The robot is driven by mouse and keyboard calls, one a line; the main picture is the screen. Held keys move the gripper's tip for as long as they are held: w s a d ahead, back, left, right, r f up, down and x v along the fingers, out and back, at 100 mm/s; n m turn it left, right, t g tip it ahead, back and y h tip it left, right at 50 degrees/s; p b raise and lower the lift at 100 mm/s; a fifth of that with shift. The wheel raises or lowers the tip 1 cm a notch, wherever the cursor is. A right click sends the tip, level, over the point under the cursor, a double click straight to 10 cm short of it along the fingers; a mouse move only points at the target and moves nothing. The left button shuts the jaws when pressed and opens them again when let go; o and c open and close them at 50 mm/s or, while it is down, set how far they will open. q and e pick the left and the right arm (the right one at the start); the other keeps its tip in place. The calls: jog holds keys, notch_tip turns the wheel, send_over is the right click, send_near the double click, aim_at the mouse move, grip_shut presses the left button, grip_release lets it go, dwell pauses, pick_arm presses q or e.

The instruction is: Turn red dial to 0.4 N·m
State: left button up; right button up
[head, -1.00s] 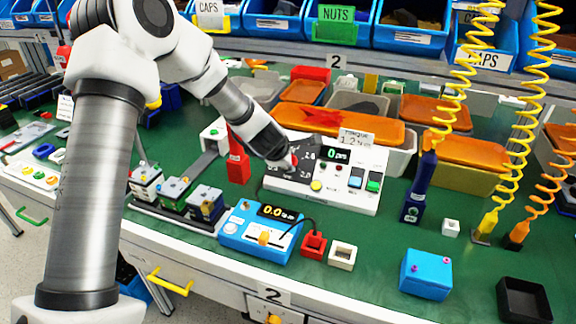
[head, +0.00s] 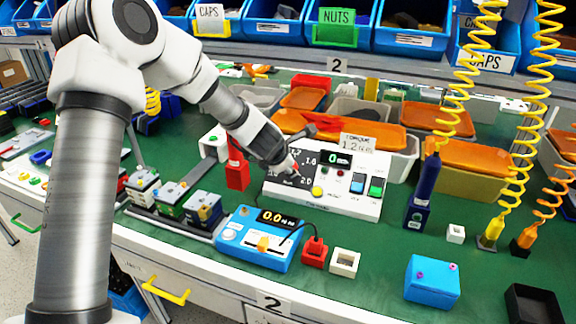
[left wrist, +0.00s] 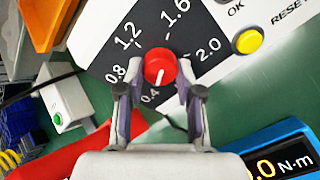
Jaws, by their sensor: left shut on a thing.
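The red dial (left wrist: 160,66) sits on a dark scale plate of a white torque panel (head: 345,202). The scale reads 0.4, 0.8, 1.2, 1.6 and 2.0. In the left wrist view the dial's white pointer line points down and slightly left, towards the 0.4 mark (left wrist: 150,97). My left gripper (left wrist: 159,84) has one finger on each side of the dial and is shut on it. In the head view my left gripper (head: 289,167) reaches down onto the panel's left part and mostly hides the dial. My right gripper is in neither view.
The panel also has a yellow button (head: 317,191), a green display (head: 337,159) and rocker switches (head: 375,187). A blue meter (head: 259,238) reading 0.0 stands in front. A red block (head: 237,174) stands left of the panel. Orange-lidded bins (head: 437,119) stand behind.

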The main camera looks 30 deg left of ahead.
pick_arm(q)
jog(key=o, duration=1.2)
jog(key=shift+w+a+f, duration=0.1)
jog(key=shift+c, duration=0.2)
jog(key=v, duration=1.2)
